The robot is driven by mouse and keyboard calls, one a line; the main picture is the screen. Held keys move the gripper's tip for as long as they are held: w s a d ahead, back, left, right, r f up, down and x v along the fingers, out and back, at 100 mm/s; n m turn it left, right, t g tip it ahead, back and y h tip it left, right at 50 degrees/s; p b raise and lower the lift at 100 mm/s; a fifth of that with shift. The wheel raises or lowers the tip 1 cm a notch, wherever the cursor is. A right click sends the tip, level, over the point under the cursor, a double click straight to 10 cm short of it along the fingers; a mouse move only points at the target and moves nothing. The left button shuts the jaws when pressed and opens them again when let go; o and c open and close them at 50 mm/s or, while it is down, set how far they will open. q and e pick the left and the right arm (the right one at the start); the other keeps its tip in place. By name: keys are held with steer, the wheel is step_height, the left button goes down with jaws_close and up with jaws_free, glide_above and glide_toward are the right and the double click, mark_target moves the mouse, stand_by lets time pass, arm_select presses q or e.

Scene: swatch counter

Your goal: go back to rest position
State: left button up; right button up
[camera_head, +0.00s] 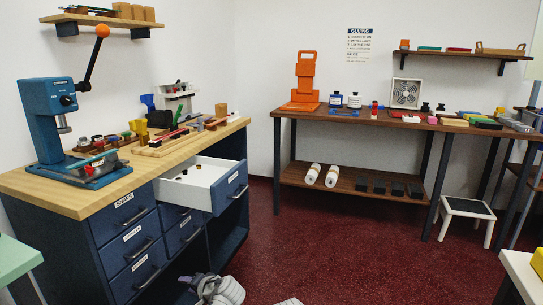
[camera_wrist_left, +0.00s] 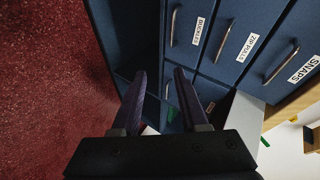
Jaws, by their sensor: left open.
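My left gripper (camera_head: 192,281) is low at the bottom of the head view, in front of the blue drawer cabinet (camera_head: 122,225). In the left wrist view its two dark fingers (camera_wrist_left: 160,78) are apart with nothing held between them. They point at the cabinet's lower front, with labelled drawers such as BUCKLES, ZIP PULLS and SNAPS beside them. My right gripper does not show.
A white drawer (camera_head: 205,183) is pulled out under the wooden counter (camera_head: 70,195), with small items inside. A blue press (camera_head: 48,120) stands on the counter. The red floor (camera_head: 320,240) is clear toward the back table (camera_head: 380,123). A stool (camera_head: 467,208) stands at right.

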arm_select(q)
steer(key=s+d+f+n+g+h, duration=0.25)
steer(key=s+f+g+h, duration=0.2)
steer(key=s, duration=0.25)
steer(key=s+d+f+n+g+h, duration=0.2)
steer(key=s+d+f+g+h, duration=0.15)
steer(key=s+f+h, duration=0.2)
steer(key=s+d+r+m+p, duration=0.1)
steer(key=d+r+p, duration=0.3)
steer(key=r+p, duration=0.9)
steer(key=s+d+r+m+y+p, duration=0.1)
steer(key=s+d+r+p, duration=0.2)
steer(key=r+p, duration=1)
steer(key=s+d+r+m+y+p, duration=0.1)
steer(key=d+r+p, duration=0.3)
steer(key=r+p, duration=0.9)
steer(key=shift+s+d+m, duration=0.35)
steer(key=shift+s+d, duration=0.05)
steer(key=shift+s, duration=0.3)
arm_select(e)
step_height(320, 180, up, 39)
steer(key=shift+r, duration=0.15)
arm_select(q)
steer(key=shift+f, duration=0.2)
